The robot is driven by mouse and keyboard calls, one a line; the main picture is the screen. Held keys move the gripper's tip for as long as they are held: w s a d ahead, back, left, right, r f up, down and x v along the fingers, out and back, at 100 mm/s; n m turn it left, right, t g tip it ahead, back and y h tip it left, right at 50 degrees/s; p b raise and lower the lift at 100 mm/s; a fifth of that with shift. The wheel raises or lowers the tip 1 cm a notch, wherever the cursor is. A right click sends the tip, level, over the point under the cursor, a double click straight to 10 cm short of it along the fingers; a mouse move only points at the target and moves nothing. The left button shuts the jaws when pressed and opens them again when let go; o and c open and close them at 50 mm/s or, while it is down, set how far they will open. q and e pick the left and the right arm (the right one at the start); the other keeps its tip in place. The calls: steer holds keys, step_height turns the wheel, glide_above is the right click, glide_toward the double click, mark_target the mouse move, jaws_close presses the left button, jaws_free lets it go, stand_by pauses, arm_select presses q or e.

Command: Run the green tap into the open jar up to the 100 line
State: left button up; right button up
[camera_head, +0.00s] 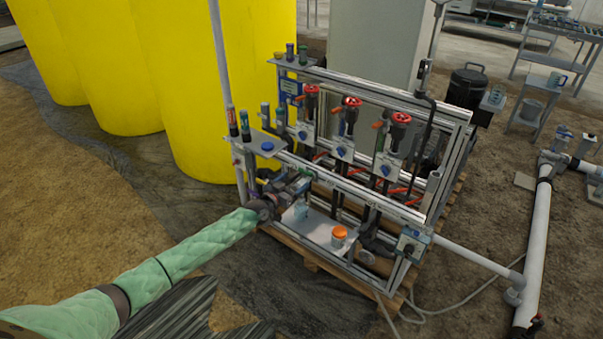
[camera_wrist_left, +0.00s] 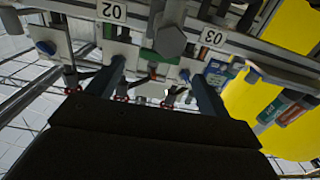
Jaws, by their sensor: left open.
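My left gripper (camera_head: 297,186) reaches in from the left at the front of the skid. In the left wrist view its two fingers (camera_wrist_left: 157,68) stand apart with nothing seen held between them. A green part, seemingly the green tap (camera_wrist_left: 149,56), shows between and just beyond the fingertips, beside a grey cylinder. I cannot tell whether the fingers touch it. The open jar (camera_head: 301,211) is clear and bluish, upright on the white shelf (camera_head: 318,232) below the gripper. Its lines and contents are too small to read. My right gripper is out of view.
An orange-lidded jar (camera_head: 339,234) stands on the same shelf, to the right. The skid's metal frame (camera_head: 350,178) and red-handled valves (camera_head: 400,119) rise behind. A blue round item (camera_head: 267,146) lies on a side plate. Yellow tanks (camera_head: 205,90) stand at the left.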

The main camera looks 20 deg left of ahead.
mark_target(304, 173)
arm_select(q)
steer(key=shift+w+d, duration=0.25)
steer(key=shift+w, duration=0.45)
steer(key=x, duration=0.3)
steer(key=shift+w+d, duration=0.1)
steer(key=shift+w, duration=0.3)
steer(key=shift+w+d+b, duration=0.3)
steer(key=shift+w, duration=0.3)
steer(key=shift+w+d, duration=0.1)
steer(key=shift+w, duration=0.4)
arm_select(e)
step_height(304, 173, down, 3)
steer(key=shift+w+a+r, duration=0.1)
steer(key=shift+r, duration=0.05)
